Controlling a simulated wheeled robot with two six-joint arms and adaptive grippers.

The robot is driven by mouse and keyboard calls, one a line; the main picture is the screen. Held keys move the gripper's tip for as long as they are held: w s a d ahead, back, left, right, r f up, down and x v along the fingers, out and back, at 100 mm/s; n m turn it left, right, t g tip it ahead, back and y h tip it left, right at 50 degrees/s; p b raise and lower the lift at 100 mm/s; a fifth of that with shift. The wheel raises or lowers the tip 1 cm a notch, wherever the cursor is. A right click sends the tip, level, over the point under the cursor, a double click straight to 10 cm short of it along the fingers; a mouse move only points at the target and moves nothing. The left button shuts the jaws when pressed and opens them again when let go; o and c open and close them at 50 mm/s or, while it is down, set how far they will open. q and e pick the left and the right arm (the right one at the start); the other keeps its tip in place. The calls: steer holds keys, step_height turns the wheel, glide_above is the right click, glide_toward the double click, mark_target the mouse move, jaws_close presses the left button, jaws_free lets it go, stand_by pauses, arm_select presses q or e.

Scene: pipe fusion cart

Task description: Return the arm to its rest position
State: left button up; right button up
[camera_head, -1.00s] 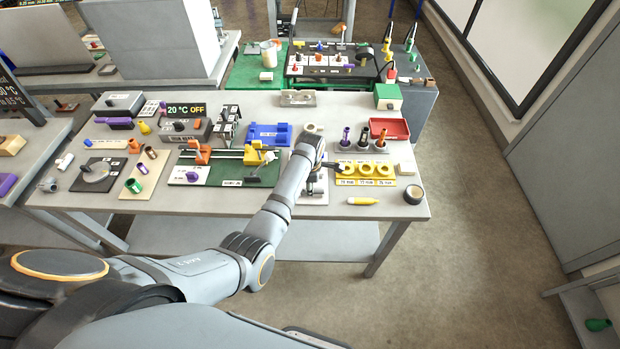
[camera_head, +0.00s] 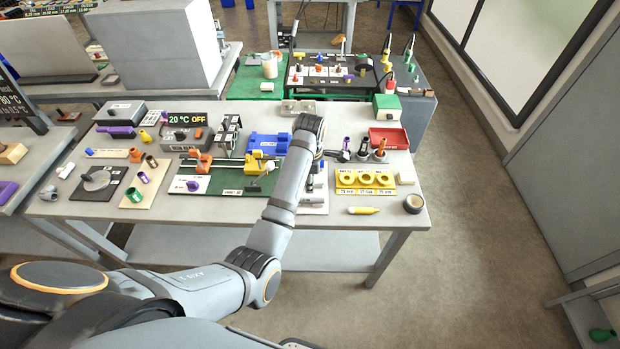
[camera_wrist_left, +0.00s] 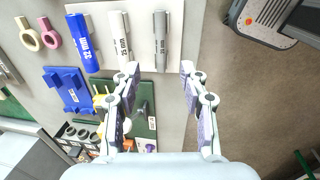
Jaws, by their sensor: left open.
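My left arm (camera_head: 285,205) comes in from the lower left in the head view and reaches over the workbench (camera_head: 130,210). Its wrist is bent high over the bench, and the arm hides the left gripper there. In the left wrist view the left gripper (camera_wrist_left: 160,72) is open, with nothing between its fingers. It points down over the bench's front edge, with floor under its right finger. A white plate (camera_wrist_left: 147,25) with a blue, a white and a grey cylinder lies just beyond the fingertips. My right gripper is not in view.
A blue tray (camera_head: 268,142) and a green board (camera_head: 232,187) with orange and yellow clamps lie left of the arm. A yellow plate with rings (camera_head: 365,180), a red tray (camera_head: 390,137) and a tape roll (camera_head: 413,204) lie right.

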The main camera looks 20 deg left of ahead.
arm_select(q)
steer(key=s+a+f+m+t, duration=0.1)
steer(key=s+a+m, duration=0.3)
steer(key=s+m, duration=0.8)
steer(key=s+a+f+m+t, duration=0.1)
steer(key=s+a+m, duration=0.3)
steer(key=s+m, duration=0.75)
steer(key=s+a+f+n+g+b, duration=0.1)
steer(key=s+f+b, duration=0.1)
steer(key=f, duration=1.3)
steer(key=s+a+f+n+b, duration=0.1)
steer(key=s+f+b, duration=0.15)
steer(key=f, duration=1.25)
steer(key=s+a+f+g+b, duration=0.1)
steer(key=s+f+b, duration=0.2)
steer(key=s+f, duration=1.5)
steer(key=shift+a+f, duration=0.25)
steer(key=shift+f, duration=0.7)
